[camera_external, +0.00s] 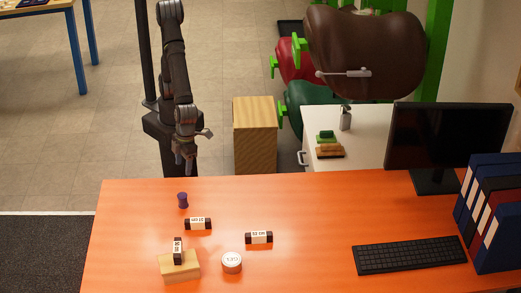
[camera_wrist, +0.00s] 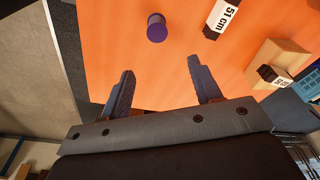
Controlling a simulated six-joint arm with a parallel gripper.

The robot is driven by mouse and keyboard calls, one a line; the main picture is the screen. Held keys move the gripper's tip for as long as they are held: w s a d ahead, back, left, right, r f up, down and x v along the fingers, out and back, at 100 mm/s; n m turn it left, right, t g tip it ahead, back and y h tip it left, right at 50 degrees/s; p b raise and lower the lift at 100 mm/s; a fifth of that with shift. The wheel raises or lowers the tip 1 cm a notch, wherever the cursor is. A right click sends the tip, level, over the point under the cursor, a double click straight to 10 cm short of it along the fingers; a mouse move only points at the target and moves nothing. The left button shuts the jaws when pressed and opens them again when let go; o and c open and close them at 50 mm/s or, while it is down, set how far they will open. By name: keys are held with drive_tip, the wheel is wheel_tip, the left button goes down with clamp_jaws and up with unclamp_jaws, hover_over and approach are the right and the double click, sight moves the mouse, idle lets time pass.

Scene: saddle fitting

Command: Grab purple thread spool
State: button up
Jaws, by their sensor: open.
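The purple thread spool (camera_external: 183,200) stands upright on the orange table, near its back left edge. In the wrist view the spool (camera_wrist: 157,28) is near the top middle, beyond the fingertips. My gripper (camera_external: 187,163) hangs over the back edge of the table, behind the spool and apart from it. In the wrist view my gripper (camera_wrist: 160,67) has its two fingers wide apart, with nothing between them.
Labelled black-and-white blocks lie on the table (camera_external: 310,205): one (camera_external: 198,224) near the spool, one (camera_external: 259,238) farther right, one (camera_external: 178,250) on a wooden block (camera_external: 180,267). A round white tin (camera_external: 232,262) is in front. A keyboard (camera_external: 409,255) and monitor (camera_external: 447,135) are at right.

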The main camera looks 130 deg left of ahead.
hover_over(182, 195)
drive_tip(key=f, duration=1)
drive_tip(key=shift+w+a+f, duration=0.1)
drive_tip(key=shift+w+a, duration=0.05)
drive_tip(key=shift+w, duration=0.2)
drive_tip(key=shift+s+d+f, duration=0.1)
drive_tip(key=shift+s+f, duration=0.05)
drive_tip(key=shift+f, duration=1.2)
drive_tip(key=shift+s+d+f, duration=0.1)
drive_tip(key=shift+f, duration=1.25)
drive_tip(key=c, duration=1)
drive_tip(key=shift+r, duration=0.1)
